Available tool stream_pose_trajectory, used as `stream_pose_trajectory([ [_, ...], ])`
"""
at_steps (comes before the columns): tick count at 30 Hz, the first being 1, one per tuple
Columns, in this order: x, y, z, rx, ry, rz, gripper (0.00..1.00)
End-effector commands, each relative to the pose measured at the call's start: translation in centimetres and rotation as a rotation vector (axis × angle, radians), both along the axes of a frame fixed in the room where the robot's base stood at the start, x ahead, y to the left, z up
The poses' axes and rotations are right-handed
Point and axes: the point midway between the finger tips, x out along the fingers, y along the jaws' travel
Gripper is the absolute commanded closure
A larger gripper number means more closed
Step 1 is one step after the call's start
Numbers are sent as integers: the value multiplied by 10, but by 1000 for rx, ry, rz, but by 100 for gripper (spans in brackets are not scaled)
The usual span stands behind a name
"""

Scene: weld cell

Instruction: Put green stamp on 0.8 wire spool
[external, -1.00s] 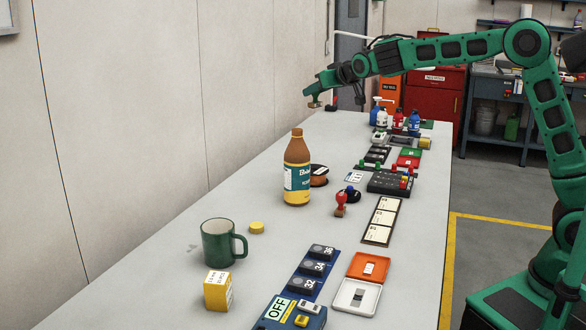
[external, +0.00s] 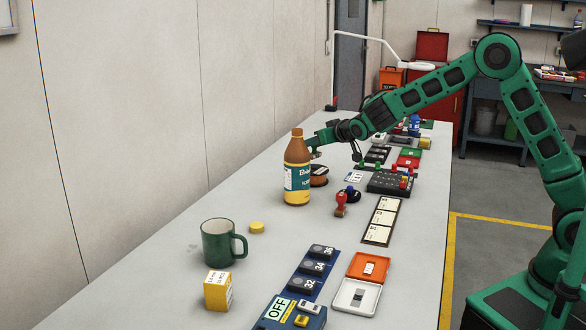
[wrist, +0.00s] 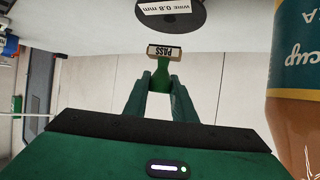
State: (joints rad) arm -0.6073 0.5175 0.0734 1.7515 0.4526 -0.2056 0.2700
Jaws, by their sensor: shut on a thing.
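My gripper (wrist: 160,82) is shut on the green stamp (wrist: 161,66), whose block end carries a white PASS label. In the external view my gripper (external: 314,150) is low over the table just behind the brown bottle, which partly hides it; the stamp is too small to make out there. The 0.8 wire spool (wrist: 180,20), with a black flange and a "wire 0.8 mm" label, is just beyond the stamp in the wrist view, with a small gap in the picture. In the external view the copper-coloured spool (external: 320,178) lies on the table, below my gripper and partly behind the bottle.
The brown bottle (external: 297,172) stands close beside the spool and my gripper; it also fills the right edge of the wrist view (wrist: 292,110). A red stamp (external: 340,203) stands to the right, nearer the camera. A green mug (external: 217,243) stands front left.

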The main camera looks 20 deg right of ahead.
Motion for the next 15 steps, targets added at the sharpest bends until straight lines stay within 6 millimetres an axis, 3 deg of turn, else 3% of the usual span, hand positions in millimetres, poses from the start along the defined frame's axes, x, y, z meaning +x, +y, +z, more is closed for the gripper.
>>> stream_pose_trajectory([
  [11,0,0,-38,-1,2,0,98],
  [15,0,0,-40,1,-1,1,98],
])
